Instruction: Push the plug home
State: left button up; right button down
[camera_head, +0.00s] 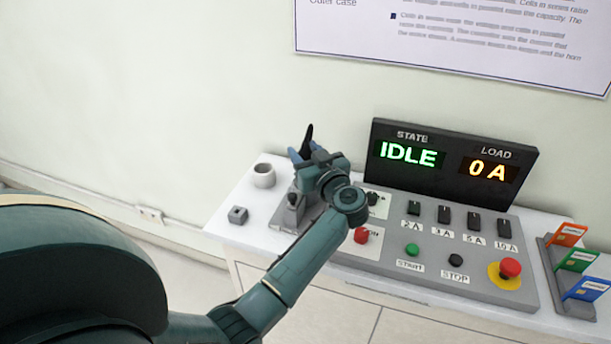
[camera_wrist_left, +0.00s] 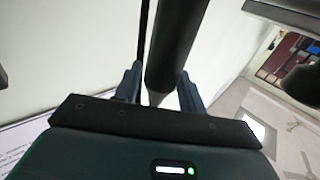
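My left gripper (camera_head: 303,150) is above the left end of the grey control panel (camera_head: 425,265), its fingers pointing up and away from the panel top. A dark pointed piece sticks up at the fingers. In the left wrist view the gripper (camera_wrist_left: 160,88) has its two fingers apart, with a dark cylinder (camera_wrist_left: 176,45) between or behind them; I cannot tell whether they touch it. A small grey upright fitting (camera_head: 292,207) stands on the panel just below the gripper, partly covered by it. I cannot tell for certain which part is the plug. My right gripper is not in view.
The display (camera_head: 450,165) reads IDLE and 0 A. Switches, buttons and a red emergency knob (camera_head: 510,268) lie to the right. A card rack (camera_head: 570,280) stands at the far right.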

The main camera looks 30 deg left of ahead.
pick_arm(q)
grip_shut()
jog(key=shift+r, duration=0.15)
dwell(0.4)
